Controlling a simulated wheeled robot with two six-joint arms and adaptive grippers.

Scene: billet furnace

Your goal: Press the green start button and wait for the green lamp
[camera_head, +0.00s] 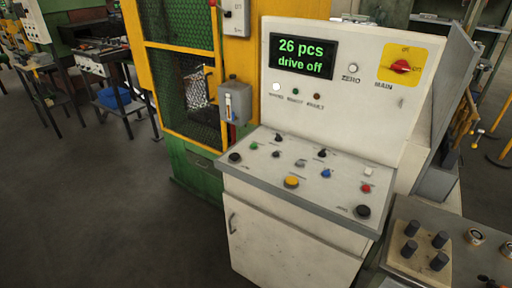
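A white control console (340,215) stands in the middle of the view, with a sloped panel covered in buttons and knobs. A small green button (254,145) sits at the panel's upper left. Above the panel is a row of three small lamps: a bright white one (276,87), a dark green one (295,91) that looks unlit, and a dark reddish one (317,96). The display (302,55) reads "26 pcs drive off" in green. Neither of my grippers is in view.
A red rotary main switch (400,66) sits on a yellow plate. A yellow and blue button, black knobs and a red button (366,188) share the panel. A yellow mesh-caged machine (180,70) stands behind left. Another knob panel (425,245) is at lower right. Floor at left is clear.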

